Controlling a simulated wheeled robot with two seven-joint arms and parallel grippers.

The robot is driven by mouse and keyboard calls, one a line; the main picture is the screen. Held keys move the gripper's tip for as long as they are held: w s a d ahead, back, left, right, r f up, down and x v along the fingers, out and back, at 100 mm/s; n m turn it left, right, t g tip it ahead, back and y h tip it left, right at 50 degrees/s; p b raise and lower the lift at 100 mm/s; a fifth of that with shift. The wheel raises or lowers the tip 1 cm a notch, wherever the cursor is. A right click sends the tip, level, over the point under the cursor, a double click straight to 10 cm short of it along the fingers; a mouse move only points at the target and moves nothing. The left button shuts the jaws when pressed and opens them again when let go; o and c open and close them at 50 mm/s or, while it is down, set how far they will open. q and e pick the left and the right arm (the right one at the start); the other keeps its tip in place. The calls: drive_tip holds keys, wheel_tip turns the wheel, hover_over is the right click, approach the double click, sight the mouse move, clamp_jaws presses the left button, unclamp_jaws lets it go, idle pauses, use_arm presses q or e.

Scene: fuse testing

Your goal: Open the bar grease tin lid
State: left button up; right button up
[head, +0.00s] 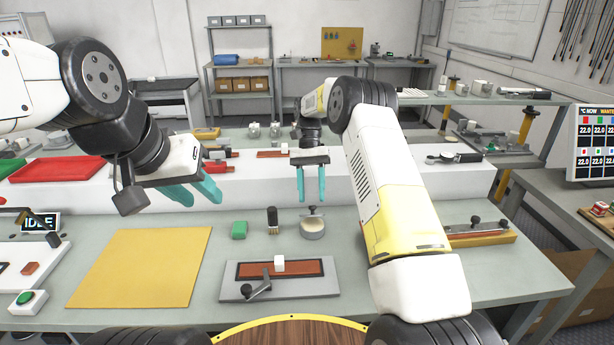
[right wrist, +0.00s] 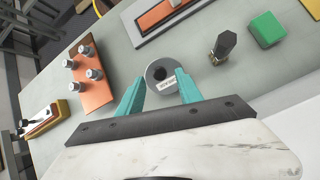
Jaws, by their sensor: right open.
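The bar grease tin (head: 313,230) is a small grey round tin with a pale front, standing on the bench near the middle of the head view. A dark knob (head: 312,210) shows at its top. In the right wrist view the tin (right wrist: 156,72) shows from above as a grey disc with a dark centre and a white label. My right gripper (head: 311,198) is open and empty, pointing down above the tin. In its wrist view the tin lies between and just beyond the fingertips (right wrist: 158,88). My left gripper (head: 200,200) is open and empty, further left.
A green block (head: 239,230) and an upright brush (head: 272,220) stand left of the tin. A grey plate with a brown inset (head: 240,292) lies in front. A yellow mat (head: 140,265) lies at left. A white raised ledge (head: 350,190) runs behind.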

drive_tip(key=shift+v, duration=2.7)
